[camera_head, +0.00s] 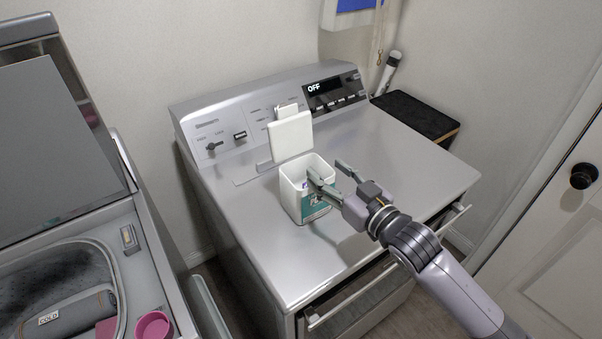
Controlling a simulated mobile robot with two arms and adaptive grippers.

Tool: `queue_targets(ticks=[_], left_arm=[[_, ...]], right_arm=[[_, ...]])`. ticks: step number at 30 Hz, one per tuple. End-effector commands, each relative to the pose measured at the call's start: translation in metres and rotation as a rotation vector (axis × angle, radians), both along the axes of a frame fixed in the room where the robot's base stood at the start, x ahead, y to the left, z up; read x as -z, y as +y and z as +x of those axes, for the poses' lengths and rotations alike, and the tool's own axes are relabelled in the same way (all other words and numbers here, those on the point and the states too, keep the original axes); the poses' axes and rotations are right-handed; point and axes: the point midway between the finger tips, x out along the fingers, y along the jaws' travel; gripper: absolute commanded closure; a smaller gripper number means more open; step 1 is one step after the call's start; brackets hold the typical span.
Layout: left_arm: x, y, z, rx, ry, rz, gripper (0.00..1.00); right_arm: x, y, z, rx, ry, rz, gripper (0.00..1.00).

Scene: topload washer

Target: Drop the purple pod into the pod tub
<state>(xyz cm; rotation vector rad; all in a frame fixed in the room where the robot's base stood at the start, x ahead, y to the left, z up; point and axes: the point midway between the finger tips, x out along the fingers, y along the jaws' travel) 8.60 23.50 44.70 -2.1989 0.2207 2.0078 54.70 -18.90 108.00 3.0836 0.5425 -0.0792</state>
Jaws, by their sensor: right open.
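The pod tub (290,199) is a white, open-topped box with a teal label. It stands upright on the metal top of the machine, with its white lid (290,136) raised behind it. My right gripper (326,170) is open at the tub's right side. One finger reaches over the tub's opening and the other is beyond the right rim. I see nothing between the fingers. My left gripper is not in view.
The tub's machine (260,240) has a rear control panel reading OFF and a front handle. At left, an open topload washer (137,262) shows a grey item and a pink cup (153,325). A black-topped stand (415,113) is behind right. The machine top is clear around the tub.

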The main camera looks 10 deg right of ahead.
Motion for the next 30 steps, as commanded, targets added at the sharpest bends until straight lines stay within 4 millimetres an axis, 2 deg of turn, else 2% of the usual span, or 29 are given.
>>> queue_targets(ticks=[6,12,19,30], left_arm=[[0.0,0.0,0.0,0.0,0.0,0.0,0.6],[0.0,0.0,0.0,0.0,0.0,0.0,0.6],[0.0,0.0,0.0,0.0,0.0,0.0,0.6],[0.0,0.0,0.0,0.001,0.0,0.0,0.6]], right_arm=[[0.0,-0.014,-0.04,0.0,0.005,-0.001,0.48],[-0.002,-0.024,-0.064,0.001,0.003,0.001,0.48],[-0.004,-0.028,-0.077,0.0,0.001,0.001,0.48],[-0.005,-0.028,-0.077,0.0,-0.001,0.0,0.48]])
